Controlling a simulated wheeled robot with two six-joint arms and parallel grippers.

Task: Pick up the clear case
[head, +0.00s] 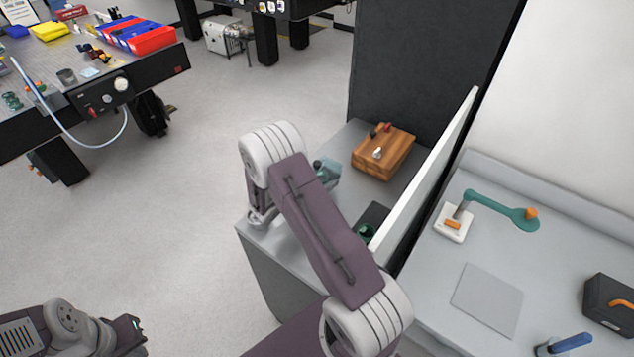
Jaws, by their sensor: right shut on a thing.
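My right arm reaches over the grey counter, and its forearm hides much of the wrist and jaws. The right gripper (262,216) shows only in part, low over the counter's left edge. A small pale teal, see-through-looking thing (328,174) shows just right of the forearm. It looks like the clear case, but its outline is mostly hidden. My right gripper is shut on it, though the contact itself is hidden. My left arm's end (130,335) shows at the bottom left, far from the counter; its jaws cannot be made out.
A wooden box (383,152) with small knobs sits at the counter's back. A white upright panel (432,175) divides the counter from a grey bench (487,300) with a teal-armed tool, a flat plate and a black case. Open floor lies left.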

